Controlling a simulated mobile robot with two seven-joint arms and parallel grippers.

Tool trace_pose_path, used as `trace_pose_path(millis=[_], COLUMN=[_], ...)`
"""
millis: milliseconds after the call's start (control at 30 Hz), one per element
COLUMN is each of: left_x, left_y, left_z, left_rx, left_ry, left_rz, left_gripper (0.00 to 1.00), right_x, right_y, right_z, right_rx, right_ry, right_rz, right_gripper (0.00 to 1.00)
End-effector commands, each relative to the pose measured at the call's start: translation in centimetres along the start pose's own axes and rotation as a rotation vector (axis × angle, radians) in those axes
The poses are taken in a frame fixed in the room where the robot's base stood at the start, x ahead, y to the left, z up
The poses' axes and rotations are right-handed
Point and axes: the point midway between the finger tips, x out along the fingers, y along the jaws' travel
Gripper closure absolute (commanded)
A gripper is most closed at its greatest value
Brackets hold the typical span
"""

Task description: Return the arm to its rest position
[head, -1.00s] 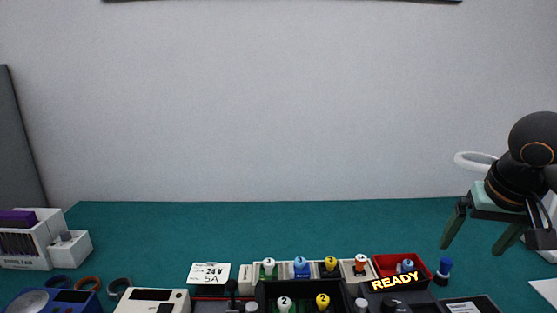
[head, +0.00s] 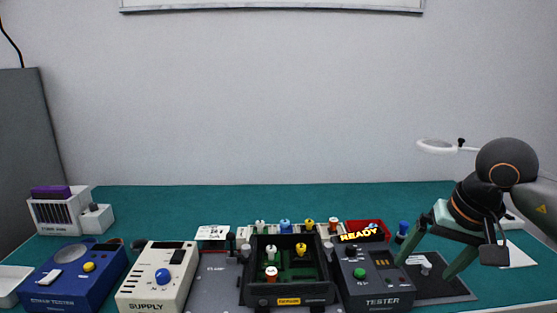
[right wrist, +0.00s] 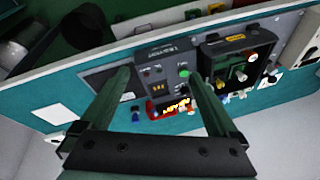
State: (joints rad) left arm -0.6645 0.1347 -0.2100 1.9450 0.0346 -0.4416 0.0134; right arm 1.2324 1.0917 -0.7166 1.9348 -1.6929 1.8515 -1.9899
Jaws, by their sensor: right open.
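My right gripper (head: 425,270) is open and empty, its two green fingers pointing down at the right side of the bench, in front of the dark mat beside the tester (head: 378,280). In the right wrist view the open fingers (right wrist: 160,75) spread apart with nothing between them, and the tester (right wrist: 165,62) shows beyond them. My right arm comes in from the right edge of the head view. My left gripper is not in view.
A black fixture (head: 289,293) with several coloured plugs stands left of the tester. A lit READY sign (head: 360,236), a red bin (head: 368,227) and a blue-capped item (head: 403,228) are behind. A supply box (head: 150,290) and blue tester (head: 62,285) stand left.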

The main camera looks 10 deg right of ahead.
Motion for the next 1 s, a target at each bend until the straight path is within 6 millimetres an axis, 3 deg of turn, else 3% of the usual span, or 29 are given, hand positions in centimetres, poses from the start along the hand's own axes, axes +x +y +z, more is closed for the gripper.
trace_pose_path(millis=[100,233,400,467,567,667,767,833,867,1000], left_x=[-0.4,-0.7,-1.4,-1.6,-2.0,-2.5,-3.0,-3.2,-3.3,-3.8], left_y=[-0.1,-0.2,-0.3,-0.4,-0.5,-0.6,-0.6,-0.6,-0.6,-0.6], left_z=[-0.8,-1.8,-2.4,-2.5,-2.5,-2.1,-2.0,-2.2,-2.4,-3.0], left_rx=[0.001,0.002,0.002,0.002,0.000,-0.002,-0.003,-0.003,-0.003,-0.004], left_ry=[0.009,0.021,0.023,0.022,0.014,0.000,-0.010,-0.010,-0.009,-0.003], left_rz=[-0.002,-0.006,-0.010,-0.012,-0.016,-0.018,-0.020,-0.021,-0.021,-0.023], left_gripper=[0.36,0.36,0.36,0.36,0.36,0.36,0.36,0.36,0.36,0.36], right_x=[3.0,4.8,4.0,3.2,1.9,1.5,2.6,4.5,5.6,12.4], right_y=[-4.8,-10.6,-17.6,-19.4,-21.7,-22.7,-22.3,-21.2,-20.6,-16.0], right_z=[3.4,8.3,13.9,15.0,15.3,14.1,12.2,10.8,10.3,9.9], right_rx=[0.084,0.258,0.642,0.809,1.114,1.449,1.808,2.071,-2.052,-1.683], right_ry=[-0.172,-0.433,-0.901,-1.082,-1.394,-1.714,-2.032,-2.251,2.196,1.690], right_rz=[-0.168,-0.366,-0.584,-0.632,-0.674,-0.666,-0.606,-0.533,0.463,0.146], right_gripper=[0.04,0.04,0.04,0.04,0.04,0.04,0.04,0.04,0.04,0.04])
